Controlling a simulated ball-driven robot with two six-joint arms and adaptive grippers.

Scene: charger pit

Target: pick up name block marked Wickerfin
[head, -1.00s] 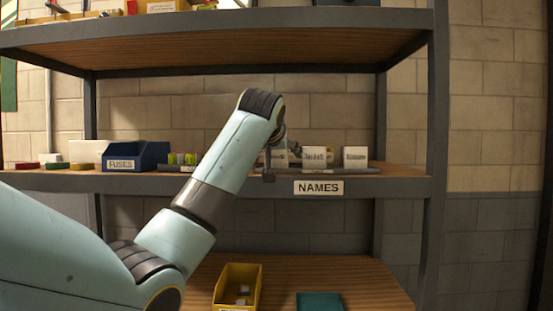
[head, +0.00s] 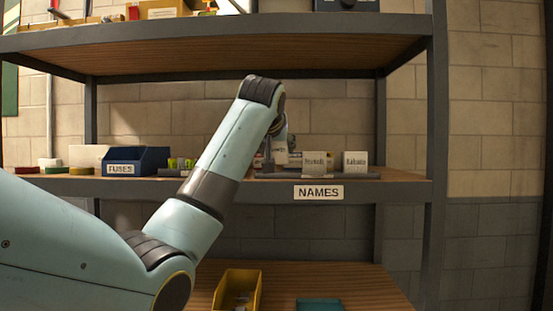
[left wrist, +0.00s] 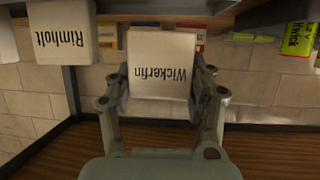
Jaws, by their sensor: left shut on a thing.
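The white name block marked Wickerfin (left wrist: 163,65) is between the two fingers of my left gripper (left wrist: 160,88), its print upside down in the left wrist view. The fingers are shut on its sides. In the head view my left gripper (head: 270,153) is at the shelf above the NAMES label, partly hidden by my own arm. I cannot tell whether the held block touches the shelf. My right gripper is not in view.
A block marked Rimholt (left wrist: 62,32) is at the left in the wrist view. Two white name blocks (head: 314,162) (head: 354,162) stand to the right on the shelf (head: 400,188). The blue FUSES bin (head: 137,160) is to the left. An upper shelf (head: 230,42) hangs overhead.

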